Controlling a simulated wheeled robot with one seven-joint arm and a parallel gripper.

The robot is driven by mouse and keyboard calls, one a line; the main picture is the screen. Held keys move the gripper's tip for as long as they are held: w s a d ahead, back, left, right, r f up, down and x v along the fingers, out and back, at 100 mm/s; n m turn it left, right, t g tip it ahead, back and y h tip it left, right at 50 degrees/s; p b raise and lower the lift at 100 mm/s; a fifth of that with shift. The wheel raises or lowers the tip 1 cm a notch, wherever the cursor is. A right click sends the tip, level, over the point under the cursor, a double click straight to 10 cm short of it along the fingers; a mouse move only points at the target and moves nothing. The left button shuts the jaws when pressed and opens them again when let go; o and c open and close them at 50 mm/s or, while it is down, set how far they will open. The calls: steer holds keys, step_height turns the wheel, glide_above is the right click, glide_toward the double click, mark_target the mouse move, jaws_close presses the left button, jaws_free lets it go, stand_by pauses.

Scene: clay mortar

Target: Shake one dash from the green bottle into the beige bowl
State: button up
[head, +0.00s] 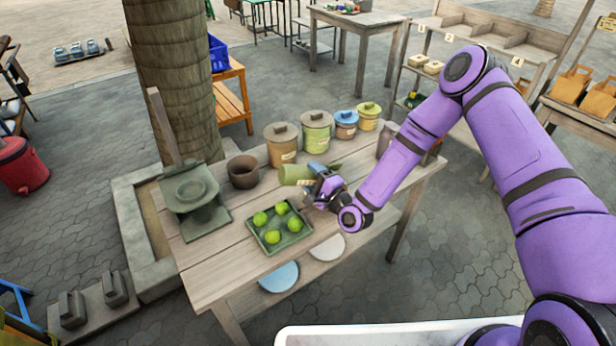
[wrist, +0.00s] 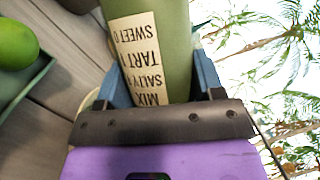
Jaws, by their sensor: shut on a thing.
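My gripper (head: 322,186) is shut on the green bottle (head: 294,174), above the middle of the wooden table. The bottle lies about level in the head view, one end pointing left toward a dark brown pot (head: 243,172). In the wrist view the bottle (wrist: 172,30) sits between the blue fingers (wrist: 162,92), its cream label upside down; its far end is out of frame. No clearly beige bowl shows on the tabletop.
A green tray (head: 256,238) with several limes sits in front of the bottle. Lidded canisters (head: 316,134) line the back edge. A grey-green stand with a lever (head: 192,205) is at the left.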

steer(key=n, duration=0.1)
steer(key=f+n+g, duration=0.1)
steer(key=n, duration=0.2)
steer(key=shift+a+f+h, duration=0.25)
steer(key=shift+f+h, duration=0.15)
steer(key=shift+w+d+r+n+h, duration=0.1)
steer(key=shift+d+r+n+h, duration=0.15)
steer(key=shift+n, duration=0.45)
steer(key=shift+d+r+n+g+h, duration=0.25)
steer(key=shift+d+r+n+g, duration=0.1)
steer(key=shift+n+g, duration=0.15)
steer(key=shift+w+d+r+n+h, duration=0.15)
steer(key=shift+d+r+n+h, duration=0.15)
steer(key=shift+n, duration=0.4)
steer(key=shift+w+d+r+n+h, duration=0.1)
steer(key=shift+d+r+n+h, duration=0.25)
steer(key=shift+n, duration=0.35)
steer(key=shift+a+f, duration=0.1)
steer(key=shift+f, duration=0.05)
